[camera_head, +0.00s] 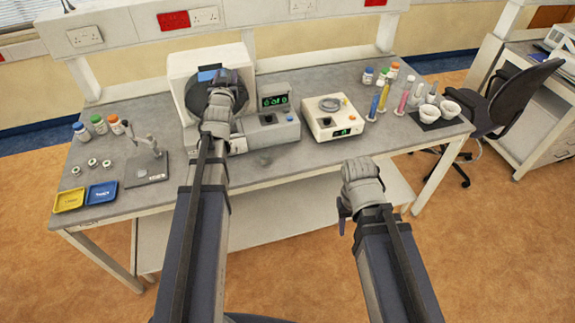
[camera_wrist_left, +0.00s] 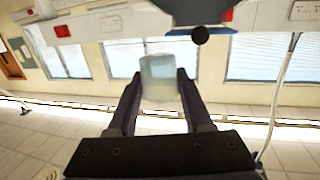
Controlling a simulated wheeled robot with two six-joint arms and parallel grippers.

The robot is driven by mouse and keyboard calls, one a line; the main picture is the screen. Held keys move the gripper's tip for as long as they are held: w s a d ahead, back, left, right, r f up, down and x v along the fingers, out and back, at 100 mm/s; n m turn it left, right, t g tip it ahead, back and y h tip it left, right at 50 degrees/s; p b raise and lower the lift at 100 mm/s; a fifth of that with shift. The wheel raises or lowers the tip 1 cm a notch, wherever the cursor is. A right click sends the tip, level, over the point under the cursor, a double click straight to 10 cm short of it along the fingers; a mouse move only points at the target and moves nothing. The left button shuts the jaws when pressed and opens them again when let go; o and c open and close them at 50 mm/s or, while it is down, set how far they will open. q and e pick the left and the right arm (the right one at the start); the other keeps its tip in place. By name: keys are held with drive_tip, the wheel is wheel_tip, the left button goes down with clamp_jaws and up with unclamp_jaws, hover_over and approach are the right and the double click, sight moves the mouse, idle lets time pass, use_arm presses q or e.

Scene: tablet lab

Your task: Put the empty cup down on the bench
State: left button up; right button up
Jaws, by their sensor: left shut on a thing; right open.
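A pale, translucent cup (camera_wrist_left: 159,77) sits between the two fingers of my left gripper (camera_wrist_left: 158,82) in the left wrist view. I cannot see into it. In the head view my left gripper (camera_head: 222,88) is raised in front of the white machine with the dark round part, and the cup is hidden there. The grey bench (camera_head: 225,168) lies below it. My right gripper (camera_head: 345,205) is open and empty, in front of the bench's front edge.
The white machine (camera_head: 178,66) stands behind my left gripper. A grey device with a green display (camera_head: 277,100) and a white balance (camera_head: 331,116) stand to its right. Yellow (camera_head: 69,200) and blue (camera_head: 101,193) trays and a stand (camera_head: 147,168) are at left. The bench's front middle is fairly clear.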

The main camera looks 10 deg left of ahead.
wheel_tip(320, 180, down, 14)
drive_tip(key=b, duration=1.3)
drive_tip(key=shift+s+f+b, duration=0.15)
drive_tip(key=shift+f+b, duration=0.1)
drive_tip(key=shift+b, duration=0.05)
drive_tip(key=shift+d, duration=0.15)
